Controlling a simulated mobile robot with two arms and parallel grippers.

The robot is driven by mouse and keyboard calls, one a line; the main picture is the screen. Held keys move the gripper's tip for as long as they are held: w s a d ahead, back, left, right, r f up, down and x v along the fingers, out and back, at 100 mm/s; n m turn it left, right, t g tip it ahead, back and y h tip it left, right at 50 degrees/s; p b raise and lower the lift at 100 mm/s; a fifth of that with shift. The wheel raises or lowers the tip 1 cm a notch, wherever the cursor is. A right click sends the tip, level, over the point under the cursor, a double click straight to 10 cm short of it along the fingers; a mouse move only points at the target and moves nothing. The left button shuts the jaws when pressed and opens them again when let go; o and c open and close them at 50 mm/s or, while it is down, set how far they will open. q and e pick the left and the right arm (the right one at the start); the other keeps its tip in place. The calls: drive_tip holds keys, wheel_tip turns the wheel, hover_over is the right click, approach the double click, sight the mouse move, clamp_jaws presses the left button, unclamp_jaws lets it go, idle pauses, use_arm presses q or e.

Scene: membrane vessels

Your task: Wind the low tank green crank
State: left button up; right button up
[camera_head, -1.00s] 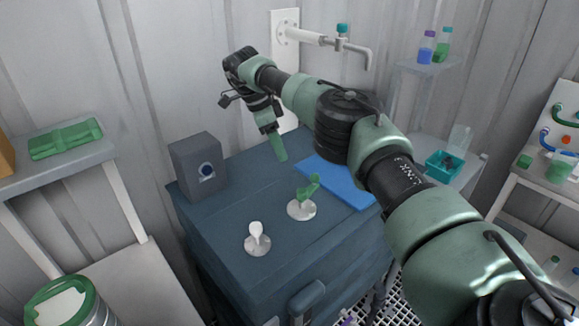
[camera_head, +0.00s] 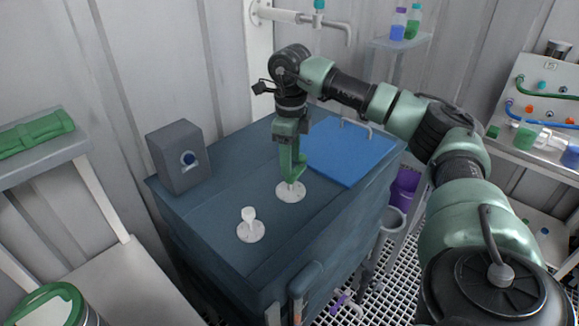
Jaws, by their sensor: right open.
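The low tank (camera_head: 195,220) is a dark blue box with a flat top below me. On it, the green crank (camera_head: 298,174) stands on a round white base (camera_head: 290,194). My right gripper (camera_head: 291,172) points down right at the crank, with its green fingers overlapping it. The gripper is open. Fingers and crank are nearly the same green, so I cannot tell whether they touch. Much of the crank is hidden. My left gripper is not in view.
A white knob (camera_head: 248,218) on a round base stands nearer me on the tank. A blue panel (camera_head: 350,152) lies to the right of the gripper. A wall pipe (camera_head: 300,18) is behind.

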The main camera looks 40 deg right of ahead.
sight(296, 167)
drive_tip(key=shift+f, duration=1.6)
clamp_jaws()
